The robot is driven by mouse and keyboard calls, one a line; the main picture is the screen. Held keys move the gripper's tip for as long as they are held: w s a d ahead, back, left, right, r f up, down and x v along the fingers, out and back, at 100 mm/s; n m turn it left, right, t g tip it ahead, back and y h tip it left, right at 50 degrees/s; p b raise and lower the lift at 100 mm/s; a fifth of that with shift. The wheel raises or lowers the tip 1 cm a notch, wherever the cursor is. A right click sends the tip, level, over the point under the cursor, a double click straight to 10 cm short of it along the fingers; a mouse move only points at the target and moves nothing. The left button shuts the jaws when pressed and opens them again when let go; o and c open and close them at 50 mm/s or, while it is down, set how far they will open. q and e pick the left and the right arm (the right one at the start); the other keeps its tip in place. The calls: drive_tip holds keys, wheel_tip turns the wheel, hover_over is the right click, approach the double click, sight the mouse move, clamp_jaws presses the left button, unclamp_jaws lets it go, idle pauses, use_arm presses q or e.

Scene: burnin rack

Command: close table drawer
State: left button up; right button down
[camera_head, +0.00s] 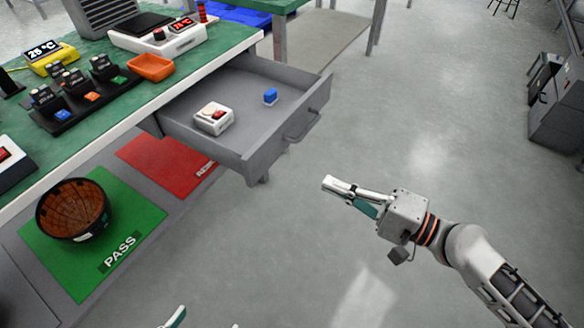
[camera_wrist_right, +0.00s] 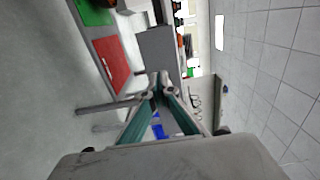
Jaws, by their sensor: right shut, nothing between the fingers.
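The grey table drawer (camera_head: 262,148) is pulled well out from under the green-topped workbench (camera_head: 215,52). Its bar handle (camera_head: 303,128) is on the front panel. Inside lie a small white box with a red button (camera_head: 214,118) and a blue block (camera_head: 270,96). My right gripper (camera_head: 327,184) is shut and empty, in front of the drawer and apart from the handle. Its closed fingertips also show in the right wrist view (camera_wrist_right: 160,82). My left gripper (camera_head: 205,322) shows only as two separated fingertips at the bottom edge; the rest is out of frame.
Below the bench are a green PASS mat (camera_head: 150,208) with a brown-lined bowl (camera_head: 72,210) and a red mat (camera_head: 165,165). Devices and an orange tray (camera_head: 151,68) stand on the bench. The floor (camera_head: 440,130) right of the drawer is clear.

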sight(268, 154)
drive_tip(key=p+x, duration=0.2)
drive_tip(key=x, duration=1)
drive_tip(key=shift+w+a+r, duration=0.2)
drive_tip(key=shift+w+a, duration=0.25)
drive_tip(key=shift+a, duration=0.15)
use_arm(q)
drive_tip(key=shift+s+a+f+m+y, duration=0.3)
drive_tip(key=shift+a+f, duration=0.2)
drive_tip(key=shift+a, duration=0.3)
drive_tip(key=shift+s, duration=0.1)
